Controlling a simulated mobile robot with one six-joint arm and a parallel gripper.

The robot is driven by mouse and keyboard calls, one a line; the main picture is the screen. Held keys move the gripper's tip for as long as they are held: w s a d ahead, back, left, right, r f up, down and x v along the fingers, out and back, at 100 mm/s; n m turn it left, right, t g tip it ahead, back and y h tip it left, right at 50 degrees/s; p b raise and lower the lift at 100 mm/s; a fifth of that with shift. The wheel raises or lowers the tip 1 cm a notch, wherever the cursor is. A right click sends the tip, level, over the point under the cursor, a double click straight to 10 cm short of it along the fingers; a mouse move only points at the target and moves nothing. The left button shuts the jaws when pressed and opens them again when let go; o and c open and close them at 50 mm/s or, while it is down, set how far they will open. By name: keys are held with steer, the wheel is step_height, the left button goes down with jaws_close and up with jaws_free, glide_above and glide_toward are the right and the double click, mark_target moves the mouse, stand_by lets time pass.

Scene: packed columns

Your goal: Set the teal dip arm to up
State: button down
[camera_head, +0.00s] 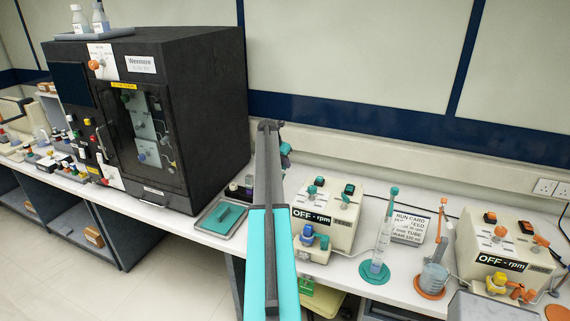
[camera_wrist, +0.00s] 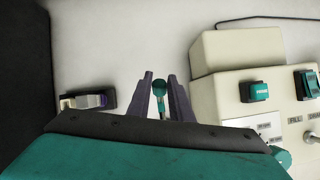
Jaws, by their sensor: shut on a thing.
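The cream pump box with teal controls (camera_head: 327,213) stands just right of my arm, reading OFF - rpm. In the wrist view its box (camera_wrist: 235,95) is close to the right finger.
A black cabinet (camera_head: 205,110) stands left of my arm. A small dark holder (camera_wrist: 88,101) is left of the gripper. A teal-based cylinder (camera_head: 380,250) and an orange-marked pump (camera_head: 500,245) stand to the right.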

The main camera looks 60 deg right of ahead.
steer(key=shift+w+f, duration=0.1)
steer(key=shift+w, duration=0.25)
steer(key=c, duration=1.9)
jaws_free()
steer(key=shift+o, duration=1.4)
steer(key=shift+d+f, duration=0.15)
steer(key=shift+f, duration=0.15)
steer(key=shift+s+r, duration=0.15)
steer(key=shift+s, duration=0.1)
steer(key=s+b+v, duration=0.1)
steer(key=b+v, duration=0.4)
steer(key=v, duration=0.8)
steer(key=shift+w+a+r, duration=0.2)
steer(key=shift+w+r, duration=0.15)
steer(key=shift+w, duration=0.15)
steer(key=shift+w, duration=0.1)
